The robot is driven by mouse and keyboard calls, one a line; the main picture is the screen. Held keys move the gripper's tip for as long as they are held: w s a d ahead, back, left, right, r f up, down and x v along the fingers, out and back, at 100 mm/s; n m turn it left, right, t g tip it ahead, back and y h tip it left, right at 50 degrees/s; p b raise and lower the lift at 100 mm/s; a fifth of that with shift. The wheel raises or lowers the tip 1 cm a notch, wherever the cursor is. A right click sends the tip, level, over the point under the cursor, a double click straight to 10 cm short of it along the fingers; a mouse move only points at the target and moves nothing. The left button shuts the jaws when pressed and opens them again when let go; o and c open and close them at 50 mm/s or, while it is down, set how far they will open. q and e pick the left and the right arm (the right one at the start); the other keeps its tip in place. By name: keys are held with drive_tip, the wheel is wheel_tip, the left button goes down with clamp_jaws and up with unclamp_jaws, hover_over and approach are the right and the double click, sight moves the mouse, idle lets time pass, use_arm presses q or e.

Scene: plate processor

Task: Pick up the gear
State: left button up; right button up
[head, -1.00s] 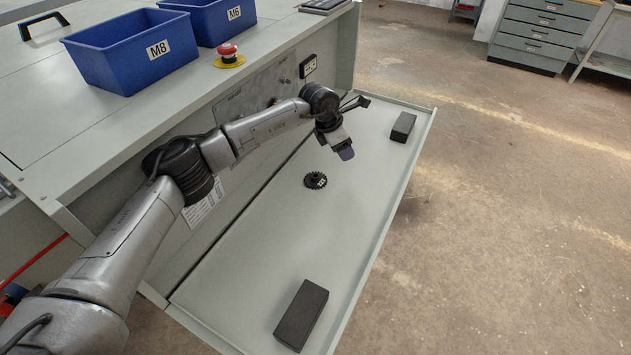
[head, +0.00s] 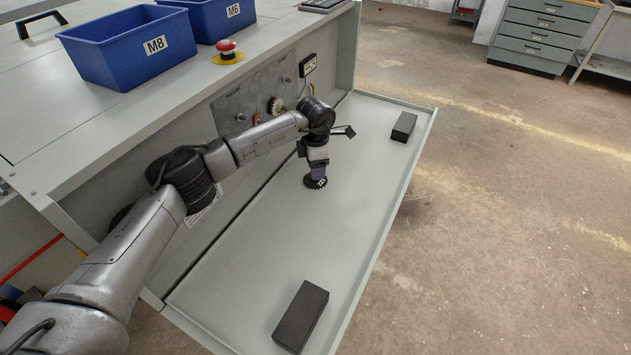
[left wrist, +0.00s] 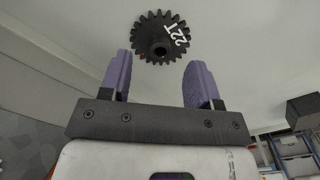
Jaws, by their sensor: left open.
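The gear (head: 315,183) is black and toothed and lies on the grey tray (head: 250,240) of the machine. In the left wrist view the gear (left wrist: 160,38) shows white "22T" lettering and a central hub. My left gripper (head: 316,174) is over the gear in the head view and hides part of it. In the left wrist view my left gripper (left wrist: 160,75) is open, its two purple fingers apart with nothing between them. The gear lies just beyond the fingertips, roughly centred between them. My right gripper is not in view.
Two black blocks lie on the tray, one at the near end (head: 300,315) and one at the far end (head: 403,127). Blue bins (head: 130,45) and a red stop button (head: 226,47) stand on the machine top. The tray around the gear is clear.

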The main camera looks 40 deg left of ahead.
use_arm(q)
wheel_tip(320, 180, down, 3)
drive_tip(key=shift+f+b, duration=0.15)
drive_tip(key=shift+b, duration=0.35)
drive_tip(key=shift+c, duration=0.4)
drive_tip(key=c, duration=0.9)
